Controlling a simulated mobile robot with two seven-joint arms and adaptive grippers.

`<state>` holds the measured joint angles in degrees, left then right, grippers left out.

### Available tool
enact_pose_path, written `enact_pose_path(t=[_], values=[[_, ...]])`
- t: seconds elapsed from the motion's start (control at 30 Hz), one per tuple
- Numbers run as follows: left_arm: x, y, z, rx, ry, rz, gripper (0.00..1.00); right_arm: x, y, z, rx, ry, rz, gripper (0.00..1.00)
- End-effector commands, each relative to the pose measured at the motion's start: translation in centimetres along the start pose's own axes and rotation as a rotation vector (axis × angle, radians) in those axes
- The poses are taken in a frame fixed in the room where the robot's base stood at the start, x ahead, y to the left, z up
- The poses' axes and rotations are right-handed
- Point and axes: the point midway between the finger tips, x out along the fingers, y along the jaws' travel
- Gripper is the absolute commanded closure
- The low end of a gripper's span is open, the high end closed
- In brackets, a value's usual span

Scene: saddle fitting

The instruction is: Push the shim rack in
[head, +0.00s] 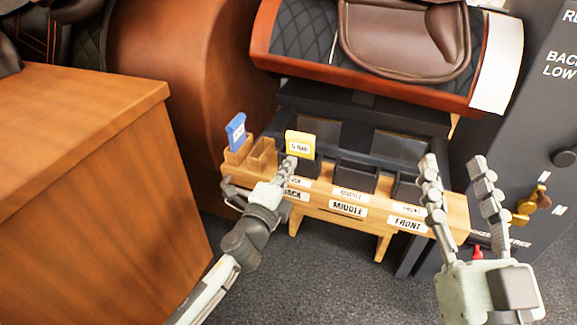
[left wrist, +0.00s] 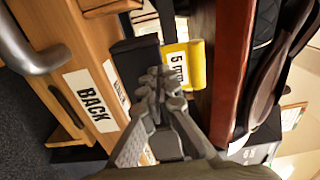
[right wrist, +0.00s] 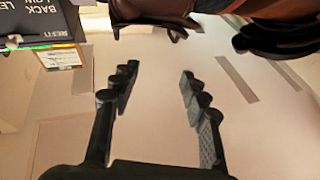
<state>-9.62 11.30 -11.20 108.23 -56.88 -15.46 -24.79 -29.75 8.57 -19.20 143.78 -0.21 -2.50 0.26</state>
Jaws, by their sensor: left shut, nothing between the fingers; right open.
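The shim rack is a wooden shelf (head: 345,217) with labels reading BACK, MIDDLE and FRONT, and dark pockets on top. A yellow shim (head: 300,141) marked 5 mm stands at the BACK pocket; it also shows in the left wrist view (left wrist: 184,66). My left gripper (head: 290,164) is shut and empty, its fingertips just in front of the yellow shim; whether they touch it I cannot tell. A blue shim (head: 236,132) stands in a wooden holder at the rack's left end. My right gripper (head: 453,165) is open and empty, raised over the rack's right end.
A saddle (head: 405,40) on a red-brown stand sits behind and above the rack. A wooden cabinet (head: 85,165) fills the left. A dark panel (head: 535,120) with knobs stands at the right.

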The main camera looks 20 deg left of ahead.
Motion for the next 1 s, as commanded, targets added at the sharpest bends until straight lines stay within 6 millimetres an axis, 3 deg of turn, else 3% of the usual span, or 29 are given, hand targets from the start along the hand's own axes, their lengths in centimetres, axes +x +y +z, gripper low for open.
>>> enact_pose_path(t=[0.27,0.37,0.53,0.7,0.83,1.0], values=[[0.4,-0.1,0.0,0.0,0.0,-0.001,1.0,0.0,0.0,0.0,0.0,-0.001,0.0,0.55],[2.2,-0.2,0.0,0.001,-0.001,-0.004,1.0,0.0,0.0,0.1,-0.001,-0.011,0.0,0.55],[7.2,-0.1,0.0,0.0,-0.001,-0.005,1.0,-0.1,0.2,0.8,-0.006,-0.033,0.004,0.55],[11.4,0.1,0.0,0.001,-0.001,-0.003,1.0,0.0,0.3,-0.8,-0.006,0.072,0.003,0.55],[13.1,0.0,0.0,0.0,0.0,-0.002,1.0,0.0,0.3,-1.7,-0.008,0.122,0.004,0.55],[13.5,-0.1,0.0,0.0,0.0,-0.002,1.0,0.0,0.3,-2.0,-0.008,0.136,0.004,0.55]])
